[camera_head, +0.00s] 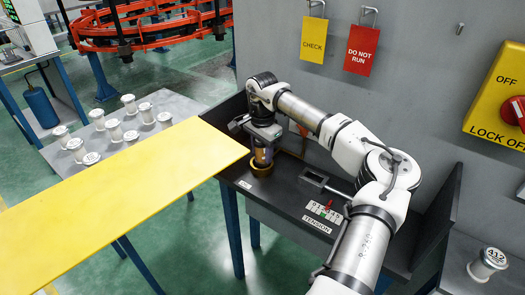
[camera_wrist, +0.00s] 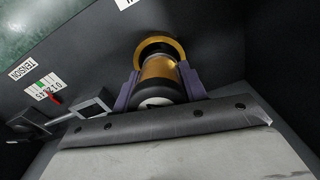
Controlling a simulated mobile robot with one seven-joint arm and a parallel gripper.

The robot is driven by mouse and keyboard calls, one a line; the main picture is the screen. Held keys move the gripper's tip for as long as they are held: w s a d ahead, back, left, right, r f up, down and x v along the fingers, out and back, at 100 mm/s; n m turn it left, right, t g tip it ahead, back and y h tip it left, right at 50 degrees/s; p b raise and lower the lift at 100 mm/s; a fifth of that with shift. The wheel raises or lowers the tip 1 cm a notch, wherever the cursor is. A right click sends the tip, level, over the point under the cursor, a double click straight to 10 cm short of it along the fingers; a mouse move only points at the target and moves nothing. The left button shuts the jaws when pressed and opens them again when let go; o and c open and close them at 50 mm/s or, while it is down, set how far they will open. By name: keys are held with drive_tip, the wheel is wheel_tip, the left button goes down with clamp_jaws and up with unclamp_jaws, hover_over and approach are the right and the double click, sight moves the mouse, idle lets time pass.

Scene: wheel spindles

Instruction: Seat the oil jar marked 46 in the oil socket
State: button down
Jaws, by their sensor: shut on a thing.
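My gripper (camera_head: 262,137) points down over the left end of the dark bench. Its purple fingers in the wrist view (camera_wrist: 159,72) are shut on the oil jar (camera_wrist: 158,68), one on each side. The jar has an amber body and a pale and dark end facing the wrist camera. In the head view the jar (camera_head: 263,154) looks upright, its lower end at the brass ring of the oil socket (camera_head: 262,170). The ring also shows beyond the jar in the wrist view (camera_wrist: 176,43). I cannot tell how deep the jar sits. No number 46 is readable.
A yellow panel (camera_head: 130,200) reaches close to the socket from the left. A metal slide (camera_head: 325,185) and a TENSION scale (camera_head: 323,213) with a red pointer lie right of the socket. Several white spools (camera_head: 130,104) stand behind. A piece marked 412 (camera_head: 490,262) stands far right.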

drive_tip(key=c, duration=0.8)
unclamp_jaws()
drive_tip(key=shift+d+f, duration=0.1)
drive_tip(key=shift+f, duration=0.75)
drive_tip(key=shift+r, duration=0.1)
drive_tip(key=shift+r, duration=0.1)
